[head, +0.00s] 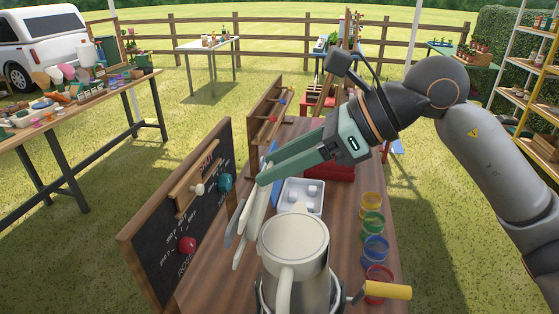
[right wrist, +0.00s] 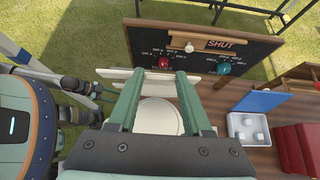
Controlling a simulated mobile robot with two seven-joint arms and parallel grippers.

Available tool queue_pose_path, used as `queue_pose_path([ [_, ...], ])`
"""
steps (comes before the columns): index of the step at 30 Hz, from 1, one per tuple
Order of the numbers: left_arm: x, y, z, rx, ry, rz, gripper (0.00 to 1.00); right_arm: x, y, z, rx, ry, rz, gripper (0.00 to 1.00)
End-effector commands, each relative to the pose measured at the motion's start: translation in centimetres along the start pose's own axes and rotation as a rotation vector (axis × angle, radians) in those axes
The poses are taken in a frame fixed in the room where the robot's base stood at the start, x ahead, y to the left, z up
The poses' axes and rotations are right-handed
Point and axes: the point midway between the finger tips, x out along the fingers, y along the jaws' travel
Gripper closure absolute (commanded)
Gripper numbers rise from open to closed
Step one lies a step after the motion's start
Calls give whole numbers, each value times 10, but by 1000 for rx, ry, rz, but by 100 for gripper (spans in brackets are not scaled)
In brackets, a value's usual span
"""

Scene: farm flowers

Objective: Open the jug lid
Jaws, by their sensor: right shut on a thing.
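The cream jug (head: 312,262) stands upright at the near end of the wooden table, its handle facing me. Its round pale top (head: 293,236) also shows in the right wrist view (right wrist: 158,117); I cannot tell whether that is a lid or the inside. My right gripper (head: 262,181) reaches over from the right, its green fingers above and left of the jug. It is shut on a pale flat piece (head: 256,212) seen nearly edge-on, also in the right wrist view (right wrist: 115,73); I cannot tell if it is the lid.
A black board (head: 208,214) with a red knob (head: 187,244) and a blue knob (head: 225,182) stands close left of the jug. A white tray (head: 318,208) sits behind it. Paint-coloured jars (head: 375,250) line the right edge. A yellow handle (head: 388,290) sticks out at the front right.

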Motion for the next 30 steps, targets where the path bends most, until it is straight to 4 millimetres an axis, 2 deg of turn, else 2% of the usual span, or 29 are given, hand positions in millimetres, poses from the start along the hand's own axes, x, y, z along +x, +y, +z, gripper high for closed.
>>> queue_pose_path([
  [1,0,0,0,0,0,0,50,-2,1,6,-5,-19,-2,100],
  [26,0,0,0,-1,-1,0,50,-2,1,6,-5,-19,-2,100],
  [27,0,0,0,-1,-1,0,50,-2,1,6,-5,-18,-2,46],
  [30,0,0,0,-1,-1,0,50,-2,0,5,-4,-15,-1,35],
])
